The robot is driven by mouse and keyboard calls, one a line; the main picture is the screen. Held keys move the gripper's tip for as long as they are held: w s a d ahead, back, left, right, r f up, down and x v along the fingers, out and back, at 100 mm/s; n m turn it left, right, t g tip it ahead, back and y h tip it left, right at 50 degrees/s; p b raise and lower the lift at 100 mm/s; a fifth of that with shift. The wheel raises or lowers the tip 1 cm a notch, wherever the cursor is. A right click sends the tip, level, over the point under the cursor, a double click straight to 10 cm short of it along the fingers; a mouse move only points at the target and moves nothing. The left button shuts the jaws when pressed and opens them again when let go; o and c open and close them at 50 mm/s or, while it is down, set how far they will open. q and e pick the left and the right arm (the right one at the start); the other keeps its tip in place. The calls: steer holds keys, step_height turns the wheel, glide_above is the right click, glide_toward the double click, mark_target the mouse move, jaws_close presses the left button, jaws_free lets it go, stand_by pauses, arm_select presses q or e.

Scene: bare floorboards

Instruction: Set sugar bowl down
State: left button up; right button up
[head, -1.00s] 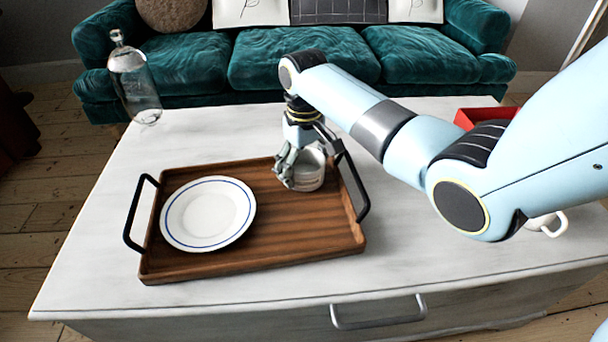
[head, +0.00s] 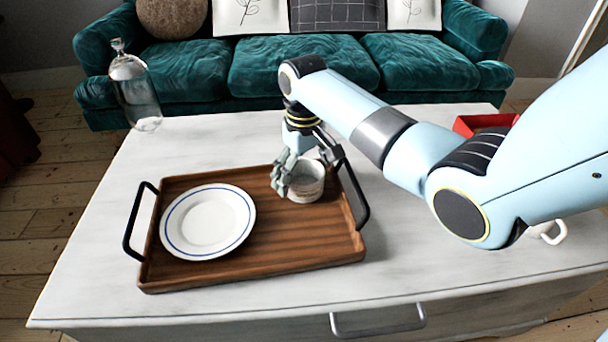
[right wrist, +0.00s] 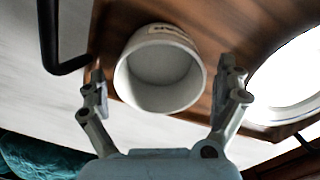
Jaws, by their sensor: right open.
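The sugar bowl (head: 306,184) is a small pale round pot standing upright on the right part of the wooden tray (head: 250,258). In the right wrist view the bowl (right wrist: 160,72) shows its open top, with a pale inside. My right gripper (head: 297,182) is at the bowl from the back. In the right wrist view its two fingers (right wrist: 160,88) are spread on either side of the bowl, with gaps between them and its wall. My left gripper is not in view.
A white plate with a blue rim (head: 208,221) lies on the tray's left. The tray has raised black handles. A glass bottle (head: 135,92) stands at the table's back left. A red box (head: 482,123) and a white cup (head: 549,232) are on the right, partly behind my arm.

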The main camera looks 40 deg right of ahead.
mark_target(304, 171)
step_height(304, 171, up, 10)
steer(key=p, duration=0.4)
steer(key=shift+f, duration=0.25)
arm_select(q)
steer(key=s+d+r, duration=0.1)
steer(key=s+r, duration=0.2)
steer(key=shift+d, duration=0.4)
arm_select(e)
steer(key=shift+r, duration=0.5)
